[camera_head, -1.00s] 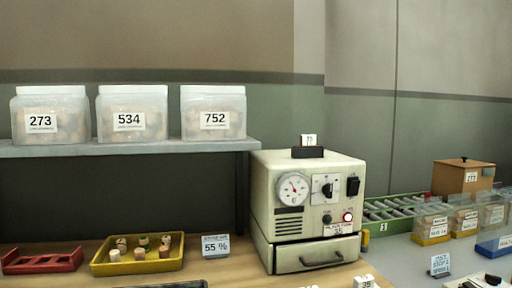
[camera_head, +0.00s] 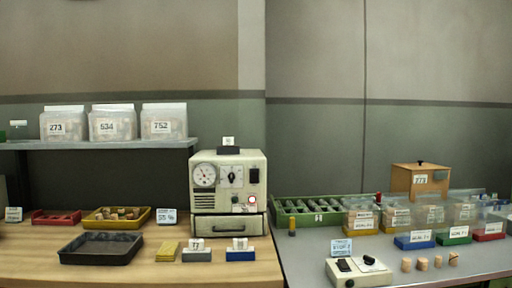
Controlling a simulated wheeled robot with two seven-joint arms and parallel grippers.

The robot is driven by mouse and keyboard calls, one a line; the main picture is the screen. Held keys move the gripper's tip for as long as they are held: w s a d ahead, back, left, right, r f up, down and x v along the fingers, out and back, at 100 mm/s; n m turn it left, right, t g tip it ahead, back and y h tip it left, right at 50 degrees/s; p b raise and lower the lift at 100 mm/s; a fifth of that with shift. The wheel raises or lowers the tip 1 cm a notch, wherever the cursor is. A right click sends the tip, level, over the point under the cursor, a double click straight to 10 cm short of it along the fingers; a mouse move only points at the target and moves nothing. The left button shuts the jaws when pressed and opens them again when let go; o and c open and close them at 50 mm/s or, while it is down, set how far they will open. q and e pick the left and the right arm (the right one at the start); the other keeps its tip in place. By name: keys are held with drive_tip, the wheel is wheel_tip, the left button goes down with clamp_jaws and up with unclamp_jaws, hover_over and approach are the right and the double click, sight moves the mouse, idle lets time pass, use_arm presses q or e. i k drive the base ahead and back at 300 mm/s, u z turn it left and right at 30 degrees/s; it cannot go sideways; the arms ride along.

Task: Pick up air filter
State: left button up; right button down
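I see nothing that I can clearly recognise as an air filter. A cream machine (camera_head: 222,173) with a dial, a switch and a lit red lamp stands at the back of the wooden table. Its front drawer (camera_head: 228,226) has a dark handle and looks shut. Neither of my grippers shows in the head view.
A black tray (camera_head: 66,256), a yellow tray (camera_head: 90,224) with corks and a red rack (camera_head: 40,218) are on the wooden table (camera_head: 150,275). Bins (camera_head: 112,126) stand on the shelf. The grey table (camera_head: 300,250) holds a green roller rack (camera_head: 283,218), a wooden box (camera_head: 402,178) and loose corks (camera_head: 422,264).

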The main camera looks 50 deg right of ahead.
sight(227, 142)
drive_tip(key=z, duration=1.75)
